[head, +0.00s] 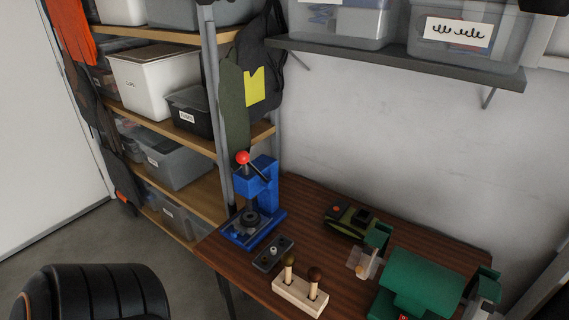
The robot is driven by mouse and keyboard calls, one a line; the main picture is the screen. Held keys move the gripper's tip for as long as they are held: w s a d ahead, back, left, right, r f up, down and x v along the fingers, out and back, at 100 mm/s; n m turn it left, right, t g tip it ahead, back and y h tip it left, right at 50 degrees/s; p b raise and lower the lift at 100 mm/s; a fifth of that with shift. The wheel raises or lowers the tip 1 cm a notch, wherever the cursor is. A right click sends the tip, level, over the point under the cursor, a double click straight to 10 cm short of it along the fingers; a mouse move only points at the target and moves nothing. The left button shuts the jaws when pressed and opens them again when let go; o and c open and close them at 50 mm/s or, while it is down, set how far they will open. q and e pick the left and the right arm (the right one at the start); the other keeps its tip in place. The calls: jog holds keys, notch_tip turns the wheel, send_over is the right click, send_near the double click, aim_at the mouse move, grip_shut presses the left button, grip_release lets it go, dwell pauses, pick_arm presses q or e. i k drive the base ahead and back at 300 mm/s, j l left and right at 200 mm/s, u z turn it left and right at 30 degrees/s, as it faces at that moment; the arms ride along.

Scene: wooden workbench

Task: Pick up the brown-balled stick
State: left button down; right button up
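A pale wooden block (290,291) stands near the front edge of the workbench and holds two upright sticks. The brown-balled stick (315,275) is the right one, with a dark brown ball on top of a pale shaft. The lower ends of both sticks are hidden in the block. Neither of my grippers shows in the head view, and nothing touches the sticks.
A blue press (261,190) with a red-knobbed lever and a dark plate (273,253) stand left of the block. A green machine (415,282) stands right, with a dark green tool (350,221) behind. A black padded chair (95,291) is at lower left. Bare wood (300,205) shows behind.

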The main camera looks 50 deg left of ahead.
aim_at(315, 275)
jog(key=u, duration=1.25)
jog(key=k+j, duration=0.1)
jog(key=j, duration=0.25)
jog(key=k+j, duration=0.15)
jog(key=j, duration=0.15)
jog(key=i+j, duration=0.1)
jog(key=j, duration=0.2)
jog(key=i+j, duration=0.1)
jog(key=j, duration=0.25)
